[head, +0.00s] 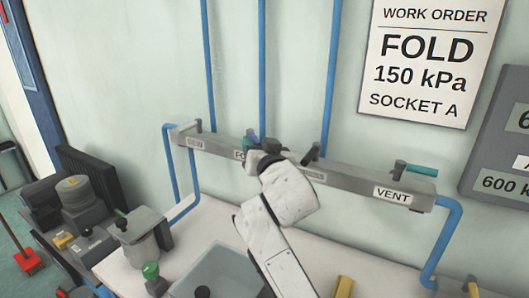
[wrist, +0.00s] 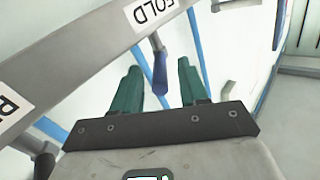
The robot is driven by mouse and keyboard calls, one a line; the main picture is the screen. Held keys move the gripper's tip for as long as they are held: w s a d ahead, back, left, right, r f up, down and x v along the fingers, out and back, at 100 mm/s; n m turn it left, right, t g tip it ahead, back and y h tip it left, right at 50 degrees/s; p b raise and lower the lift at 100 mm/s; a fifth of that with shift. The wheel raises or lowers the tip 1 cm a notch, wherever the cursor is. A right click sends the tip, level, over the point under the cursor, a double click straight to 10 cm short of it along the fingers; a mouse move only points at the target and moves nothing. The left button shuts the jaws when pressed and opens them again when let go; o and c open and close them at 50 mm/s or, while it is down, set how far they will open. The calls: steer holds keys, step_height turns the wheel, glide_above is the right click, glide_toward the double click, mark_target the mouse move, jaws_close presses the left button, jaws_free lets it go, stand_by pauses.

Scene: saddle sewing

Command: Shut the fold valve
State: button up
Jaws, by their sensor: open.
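A grey manifold bar (head: 345,180) runs along the wall. Its FOLD label (wrist: 152,12) shows in the wrist view and is partly covered by my arm in the head view. The fold valve's blue handle (wrist: 160,76) hangs from a grey stem beside that label. My gripper (wrist: 160,68) is open, with one green finger on each side of the handle in that picture. Gaps show between handle and fingers; I see no contact. In the head view my gripper (head: 265,156) is at the bar by the FOLD label, and my wrist hides part of the valve.
The vent valve's teal handle (head: 421,171) is at the bar's right, above the VENT label (head: 392,195). Blue pipes (head: 262,70) run up the wall. A work order sign (head: 428,62) reads FOLD 150 kPa, SOCKET A. A metal pot (head: 138,238) stands lower left.

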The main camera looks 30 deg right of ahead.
steer(key=p+v, duration=0.1)
steer(key=v, duration=0.6)
steer(key=shift+s, duration=0.4)
steer(key=shift+a, duration=0.1)
steer(key=shift+c, duration=0.3)
